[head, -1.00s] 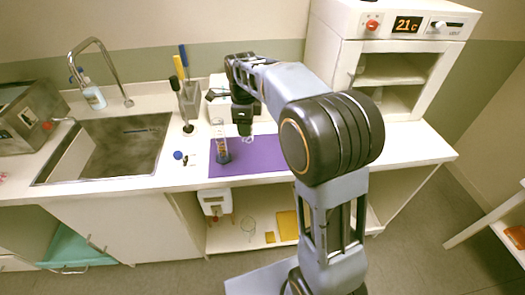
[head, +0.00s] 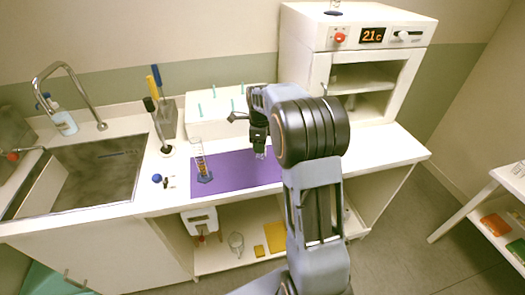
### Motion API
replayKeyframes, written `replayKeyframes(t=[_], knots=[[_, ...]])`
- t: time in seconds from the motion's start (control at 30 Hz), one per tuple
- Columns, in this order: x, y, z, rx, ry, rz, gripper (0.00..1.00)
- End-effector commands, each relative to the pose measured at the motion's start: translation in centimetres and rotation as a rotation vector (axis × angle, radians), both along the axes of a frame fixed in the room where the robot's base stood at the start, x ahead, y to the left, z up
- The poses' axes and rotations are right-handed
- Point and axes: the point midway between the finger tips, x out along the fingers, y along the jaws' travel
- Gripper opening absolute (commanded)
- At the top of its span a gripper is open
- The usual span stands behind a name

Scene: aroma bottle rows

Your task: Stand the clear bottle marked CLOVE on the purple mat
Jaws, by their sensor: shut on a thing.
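My gripper (head: 260,148) is above the right part of the purple mat (head: 228,177), pointing down. It is shut on a small clear bottle (head: 260,154), of which only a little shows below the fingers. No marking can be read on it at this size, so I cannot tell if it says CLOVE. The bottle looks close above the mat; whether it touches is not clear. My arm covers the mat's right end.
A tall clear cylinder with a blue base (head: 203,178) stands on the mat's left part. A white box with teal pegs (head: 215,125) is behind the mat. The sink (head: 85,175) is further left, a white oven (head: 355,60) at right.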

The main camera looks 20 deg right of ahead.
Motion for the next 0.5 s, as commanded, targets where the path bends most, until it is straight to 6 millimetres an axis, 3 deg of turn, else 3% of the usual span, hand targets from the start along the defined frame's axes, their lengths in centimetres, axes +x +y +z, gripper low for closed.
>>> replayKeyframes(t=[0.2,0.5], knots=[[0.1,-1.2,-1.3,0.000,0.002,-0.002,0.11],[0.1,-1.0,-4.3,0.000,0.000,0.000,0.11]])
